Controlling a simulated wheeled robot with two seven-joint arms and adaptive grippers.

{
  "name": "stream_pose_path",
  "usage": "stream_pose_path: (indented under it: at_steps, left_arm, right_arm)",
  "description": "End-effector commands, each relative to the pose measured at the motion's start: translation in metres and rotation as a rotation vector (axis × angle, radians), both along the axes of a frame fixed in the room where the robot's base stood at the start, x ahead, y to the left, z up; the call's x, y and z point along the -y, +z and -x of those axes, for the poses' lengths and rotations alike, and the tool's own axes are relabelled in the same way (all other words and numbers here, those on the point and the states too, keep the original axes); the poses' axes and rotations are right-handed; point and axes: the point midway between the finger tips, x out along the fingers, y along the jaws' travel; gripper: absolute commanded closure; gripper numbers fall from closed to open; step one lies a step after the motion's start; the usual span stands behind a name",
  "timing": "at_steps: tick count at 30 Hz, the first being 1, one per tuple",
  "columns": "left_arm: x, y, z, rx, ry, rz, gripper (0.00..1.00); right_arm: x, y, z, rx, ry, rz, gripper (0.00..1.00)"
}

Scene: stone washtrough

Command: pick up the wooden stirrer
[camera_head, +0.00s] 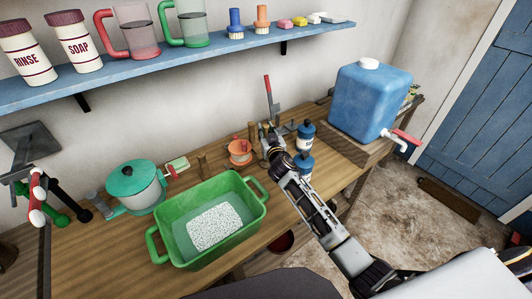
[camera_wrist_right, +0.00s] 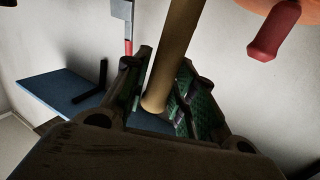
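The wooden stirrer (camera_wrist_right: 178,45) is a plain tan round rod in the right wrist view. One end of it sits between the fingers of my right gripper (camera_wrist_right: 162,75), which are close on both sides of it; they look shut on it, though contact is hard to see. The rod's other end runs out of the top of the frame. In the head view my right gripper (camera_head: 268,140) is over the back of the wooden bench, just right of a small orange pot (camera_head: 240,151). The stirrer is hard to make out there. My left gripper is not clearly in view.
A red-handled tool (camera_head: 269,91) stands behind the gripper. Blue bottles (camera_head: 306,134) stand close on its right, with a big blue jug (camera_head: 369,98) beyond. A green tub (camera_head: 178,250) and a teal-lidded pot (camera_head: 134,185) are left. A blue shelf (camera_head: 222,44) runs above.

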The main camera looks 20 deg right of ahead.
Motion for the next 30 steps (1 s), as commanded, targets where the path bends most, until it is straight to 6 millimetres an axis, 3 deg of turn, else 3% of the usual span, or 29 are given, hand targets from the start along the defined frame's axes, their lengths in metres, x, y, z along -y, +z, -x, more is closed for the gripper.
stream_pose_path:
  at_steps: [1,5,19,30]
  left_arm:
    - [0.000,0.000,0.000,0.000,0.000,0.000,0.13]
    - [0.000,0.000,0.000,0.000,0.000,0.000,0.13]
    - [0.003,0.001,0.000,0.000,-0.001,0.003,0.13]
    - [0.003,0.006,0.000,0.000,-0.001,0.003,0.13]
  right_arm:
    - [0.000,0.000,0.000,0.000,0.000,0.000,0.84]
    - [0.000,0.000,0.000,0.000,0.000,0.000,1.00]
    - [0.000,0.008,0.000,0.002,-0.001,0.001,1.00]
    - [0.000,0.054,0.000,0.004,0.001,0.000,1.00]
